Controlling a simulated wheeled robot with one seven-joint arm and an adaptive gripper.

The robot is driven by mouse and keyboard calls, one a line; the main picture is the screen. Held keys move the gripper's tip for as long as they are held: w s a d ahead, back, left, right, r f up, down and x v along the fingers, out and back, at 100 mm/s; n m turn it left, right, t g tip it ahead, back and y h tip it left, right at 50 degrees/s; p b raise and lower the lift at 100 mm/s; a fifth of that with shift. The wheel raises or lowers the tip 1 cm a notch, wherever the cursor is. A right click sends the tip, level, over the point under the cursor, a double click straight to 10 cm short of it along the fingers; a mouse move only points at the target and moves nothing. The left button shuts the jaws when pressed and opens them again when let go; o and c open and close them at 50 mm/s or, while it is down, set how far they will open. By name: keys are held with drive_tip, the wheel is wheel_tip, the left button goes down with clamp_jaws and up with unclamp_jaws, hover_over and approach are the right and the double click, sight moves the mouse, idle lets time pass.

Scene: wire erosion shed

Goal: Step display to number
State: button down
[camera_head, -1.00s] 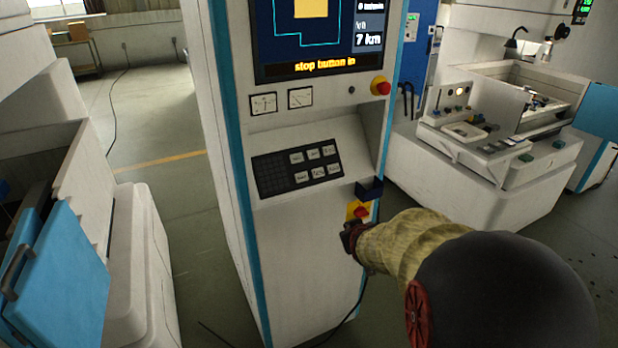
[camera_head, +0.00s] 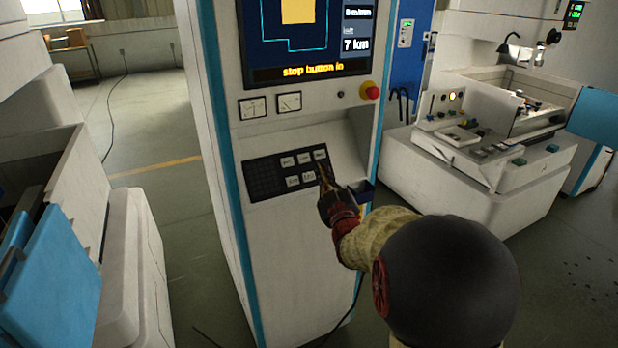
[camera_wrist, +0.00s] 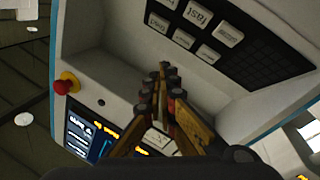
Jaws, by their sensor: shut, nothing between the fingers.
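The display (camera_head: 305,35) is on the upper front of a white and blue machine cabinet. It shows a cyan outline, a yellow block, "7 km" and the yellow line "stop button in". Below it is a black key panel (camera_head: 262,178) with several pale keys (camera_head: 304,159). In the wrist view the pale keys (camera_wrist: 198,12) are at the top and the display (camera_wrist: 88,135) at lower left. My gripper (camera_head: 325,172) is shut and empty, at the right end of the keys in the head view. It hides part of the panel there; I cannot tell whether it touches a key.
White machines stand on both sides.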

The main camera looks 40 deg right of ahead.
sight(310, 176)
drive_tip(key=shift+w+f, duration=0.1)
drive_tip(key=shift+w+d+f+b, duration=0.3)
drive_tip(key=shift+w+f+b, duration=0.3)
drive_tip(key=shift+w+f, duration=0.4)
drive_tip(key=shift+w+d+f+b, duration=0.25)
drive_tip(key=shift+w+f+b, duration=0.4)
drive_tip(key=shift+w, duration=0.6)
drive_tip(key=shift+w+d+f+b, duration=0.3)
drive_tip(key=shift+w+f+b, duration=0.25)
drive_tip(key=shift+w+f, duration=0.45)
drive_tip(key=shift+w+r, duration=0.15)
drive_tip(key=shift+w+f+b, duration=0.15)
drive_tip(key=shift+f+b, duration=0.05)
drive_tip(key=shift+b, duration=0.1)
drive_tip(key=shift+w+f+b, duration=0.1)
drive_tip(key=shift+w+b, duration=0.05)
drive_tip(key=shift+b, duration=0.2)
drive_tip(key=shift+w+d+f+b, duration=0.2)
drive_tip(key=shift+w+b, duration=0.1)
drive_tip(key=shift+b, duration=0.1)
drive_tip(key=shift+s+a+r, duration=0.1)
drive_tip(key=shift+r, duration=0.05)
drive_tip(key=shift+s+a+r, duration=0.1)
drive_tip(key=shift+s+r, duration=0.3)
drive_tip(key=shift+s, duration=0.15)
